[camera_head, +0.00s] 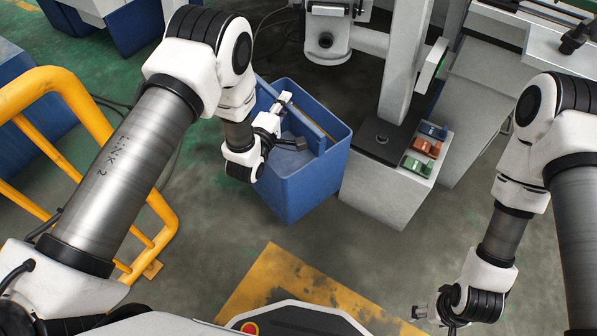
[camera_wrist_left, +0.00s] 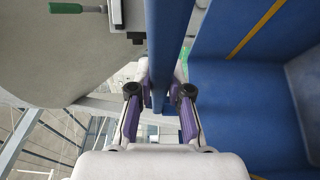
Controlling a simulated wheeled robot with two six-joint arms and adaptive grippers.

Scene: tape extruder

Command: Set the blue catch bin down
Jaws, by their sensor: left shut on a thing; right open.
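The blue catch bin (camera_head: 302,187) is an open-topped box in the middle of the head view, beside the grey machine base. A blue bar runs across its top. My left gripper (camera_head: 284,103) is shut on that bar. The left wrist view shows the blue bar (camera_wrist_left: 168,45) between the fingers of the gripper (camera_wrist_left: 160,98), with the inside of the bin (camera_wrist_left: 240,110) to the right. The bin's underside is hidden, so I cannot tell whether it touches the floor. My right gripper (camera_head: 424,314) is open and empty at the lower right.
The grey machine base (camera_head: 385,198) stands right of the bin and carries small coloured parts (camera_head: 424,147). A yellow guard rail (camera_head: 85,105) stands at left. A worn yellow floor marking (camera_head: 275,275) lies in front of the bin. The floor between the base and my right arm looks clear.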

